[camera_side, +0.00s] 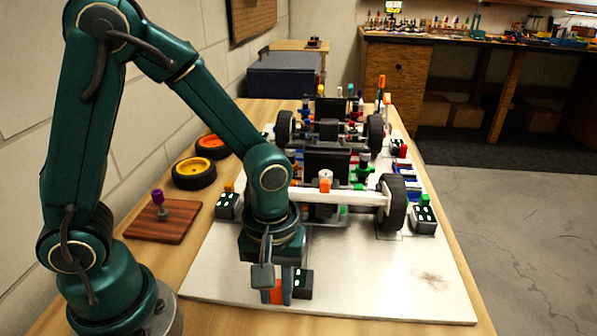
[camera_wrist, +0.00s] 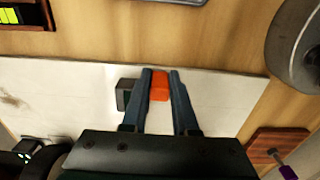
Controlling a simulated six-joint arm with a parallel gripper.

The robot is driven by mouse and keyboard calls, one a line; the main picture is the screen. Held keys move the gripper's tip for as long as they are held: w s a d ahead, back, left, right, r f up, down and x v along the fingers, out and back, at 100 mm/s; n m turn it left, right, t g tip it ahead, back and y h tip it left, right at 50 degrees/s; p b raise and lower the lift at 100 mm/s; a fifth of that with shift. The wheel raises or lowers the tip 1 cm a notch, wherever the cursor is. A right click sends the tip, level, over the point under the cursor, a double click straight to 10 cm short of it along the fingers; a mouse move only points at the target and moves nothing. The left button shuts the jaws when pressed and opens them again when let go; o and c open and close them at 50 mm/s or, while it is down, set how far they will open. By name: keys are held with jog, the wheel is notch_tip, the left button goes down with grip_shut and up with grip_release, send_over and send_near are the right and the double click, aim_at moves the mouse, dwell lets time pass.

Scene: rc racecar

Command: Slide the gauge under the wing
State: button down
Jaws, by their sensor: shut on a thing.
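My gripper (camera_wrist: 160,84) is shut on a small orange block, which I take to be the gauge (camera_wrist: 160,87); the block also shows low between the fingers in the side view (camera_side: 276,293). It is over the front part of the white board, close to its surface; I cannot tell whether it touches. The race car stands behind my gripper in the side view. A white bar across its near end, likely the wing (camera_side: 350,197), has an orange piece on top. My arm hides the bar's left end. The gauge is apart from the bar.
A dark block (camera_wrist: 125,94) sits right beside the gripper. Other dark blocks (camera_side: 424,218) stand near the car's wheels (camera_side: 394,202). Loose orange-rimmed tyres (camera_side: 194,174) and a wooden block with a purple-topped tool (camera_side: 165,222) lie left. The white board's front right (camera_side: 400,295) is clear.

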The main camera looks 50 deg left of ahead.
jog(key=shift+s+d, duration=0.25)
jog(key=shift+s, duration=0.05)
jog(key=c, duration=0.7)
grip_release()
jog(key=shift+r, duration=2.55)
